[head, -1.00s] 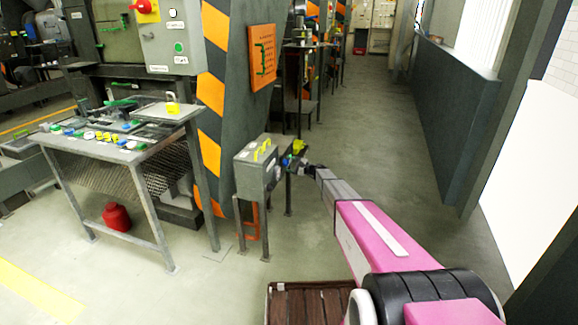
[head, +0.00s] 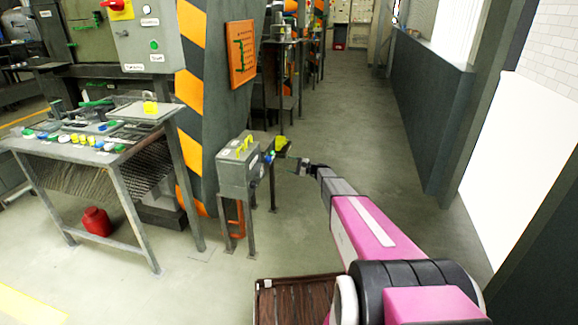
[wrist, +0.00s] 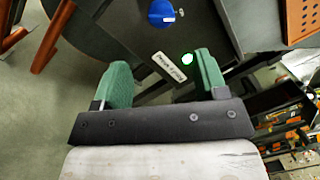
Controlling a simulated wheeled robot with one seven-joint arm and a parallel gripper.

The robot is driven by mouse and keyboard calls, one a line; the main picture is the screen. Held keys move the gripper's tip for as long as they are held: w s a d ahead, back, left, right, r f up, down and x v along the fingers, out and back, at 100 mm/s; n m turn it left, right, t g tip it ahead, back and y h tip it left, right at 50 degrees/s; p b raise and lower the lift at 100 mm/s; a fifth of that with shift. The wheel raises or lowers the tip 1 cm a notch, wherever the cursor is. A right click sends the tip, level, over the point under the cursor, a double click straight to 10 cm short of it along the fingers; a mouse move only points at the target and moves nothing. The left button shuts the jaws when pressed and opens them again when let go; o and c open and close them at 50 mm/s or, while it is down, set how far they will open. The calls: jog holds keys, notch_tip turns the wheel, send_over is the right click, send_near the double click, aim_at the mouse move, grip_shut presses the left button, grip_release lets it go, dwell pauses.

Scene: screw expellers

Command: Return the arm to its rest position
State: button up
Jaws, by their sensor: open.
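My arm (head: 362,222), pink and grey, stretches forward from the bottom right in the head view. My gripper (head: 297,164) is at its far end, just right of a grey control box on a stand (head: 238,172), with a small gap between them. In the wrist view my gripper (wrist: 163,76) shows two green fingers spread apart with nothing between them. Beyond the fingers are a dark panel with a white label plate (wrist: 168,66), a lit green spot (wrist: 187,59) and a blue knob (wrist: 161,13).
A metal table (head: 100,150) with buttons and a padlock stands left, a red can (head: 96,221) under it. A striped orange-black pillar (head: 195,90) stands behind the box. A brown slatted pallet (head: 295,298) lies in front. The aisle floor (head: 345,110) to the right is clear.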

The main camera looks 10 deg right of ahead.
jog(key=s+a+r+n+g+h, duration=0.1)
jog(key=s+a+n+g+h, duration=0.2)
jog(key=s, duration=1.2)
jog(key=s+r+n+g+h, duration=0.1)
jog(key=s+n+g+h, duration=0.35)
jog(key=s, duration=0.95)
jog(key=s+d+r+h, duration=0.1)
jog(key=s+d+h, duration=0.1)
jog(key=s, duration=0.5)
jog(key=s+d+r+n+t+h, duration=0.1)
jog(key=s+d+r+h, duration=0.1)
jog(key=s+h, duration=0.3)
jog(key=s+d+r+n+h, duration=0.1)
jog(key=s+d+h, duration=0.2)
jog(key=s, duration=0.7)
jog(key=shift+d+r, duration=0.35)
jog(key=shift+d, duration=0.3)
